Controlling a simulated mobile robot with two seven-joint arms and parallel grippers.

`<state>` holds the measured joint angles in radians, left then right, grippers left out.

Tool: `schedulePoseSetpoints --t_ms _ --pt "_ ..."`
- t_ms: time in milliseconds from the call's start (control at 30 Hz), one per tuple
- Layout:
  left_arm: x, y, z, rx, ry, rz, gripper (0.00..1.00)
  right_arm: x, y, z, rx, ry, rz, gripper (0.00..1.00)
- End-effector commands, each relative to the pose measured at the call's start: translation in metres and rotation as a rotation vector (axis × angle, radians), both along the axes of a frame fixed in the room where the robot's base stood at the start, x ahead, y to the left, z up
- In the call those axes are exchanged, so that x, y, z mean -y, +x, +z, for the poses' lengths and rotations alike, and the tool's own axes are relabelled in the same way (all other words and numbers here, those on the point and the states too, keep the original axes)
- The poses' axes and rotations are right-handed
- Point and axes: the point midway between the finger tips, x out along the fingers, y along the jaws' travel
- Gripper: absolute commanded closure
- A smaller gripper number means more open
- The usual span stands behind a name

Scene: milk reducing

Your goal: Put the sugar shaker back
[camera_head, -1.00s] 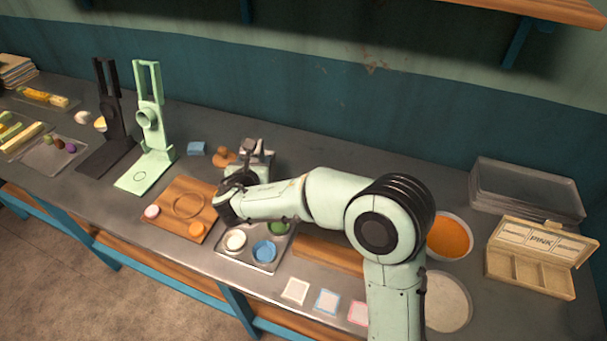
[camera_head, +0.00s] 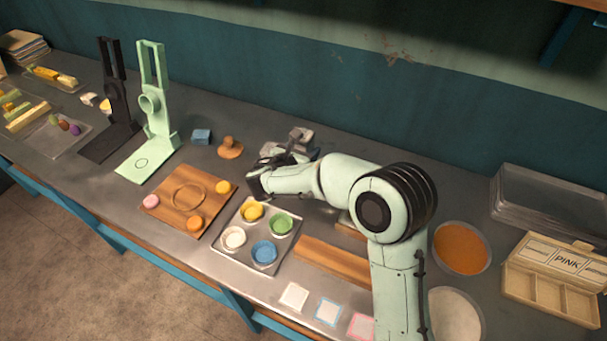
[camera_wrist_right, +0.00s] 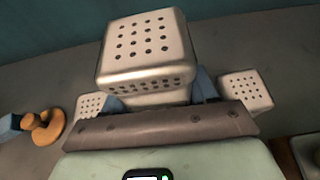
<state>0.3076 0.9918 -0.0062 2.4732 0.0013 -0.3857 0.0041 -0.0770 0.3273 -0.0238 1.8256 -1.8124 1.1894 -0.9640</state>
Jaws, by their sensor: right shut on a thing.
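The sugar shaker (camera_wrist_right: 145,50) is a pale metal box with a perforated top, large in the right wrist view. My right gripper (camera_head: 284,160) is shut on it near the back of the counter, and bluish fingers show on both sides of it. Two similar perforated shakers show lower and smaller beside it, one at left (camera_wrist_right: 90,105) and one at right (camera_wrist_right: 246,88). In the head view, the shaker cluster (camera_head: 301,140) is partly hidden by my gripper. Whether the held shaker's base touches the counter is hidden. My left gripper is out of view.
An orange-brown stamp-like piece (camera_head: 230,148) and a blue block (camera_head: 201,136) stand left of the gripper. A metal tray with coloured cups (camera_head: 233,255) and a wooden board (camera_head: 170,215) lie in front. An orange-filled bowl (camera_head: 461,248) is at right.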

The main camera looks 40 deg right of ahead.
Motion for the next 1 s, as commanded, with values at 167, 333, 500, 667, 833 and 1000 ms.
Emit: schedulePoseSetpoints --t_ms 167,333,500,667,833,1000 --pt "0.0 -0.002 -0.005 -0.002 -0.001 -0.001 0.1 0.0 0.0 -0.037 -0.002 -0.001 0.001 0.78" --pt "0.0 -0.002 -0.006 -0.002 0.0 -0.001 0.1 0.0 0.0 -0.049 0.001 -0.002 0.001 0.78" --pt "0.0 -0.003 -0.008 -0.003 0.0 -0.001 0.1 0.0 0.0 -0.068 -0.002 -0.001 0.001 0.78" --pt "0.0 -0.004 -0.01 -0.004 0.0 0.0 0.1 0.0 0.0 -0.09 0.0 -0.001 0.0 0.78" --pt "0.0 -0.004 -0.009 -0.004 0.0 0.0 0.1 0.0 0.0 -0.09 0.003 -0.001 0.001 0.78" --pt "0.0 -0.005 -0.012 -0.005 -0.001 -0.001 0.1 0.0 0.0 -0.093 0.003 -0.001 0.001 0.78"
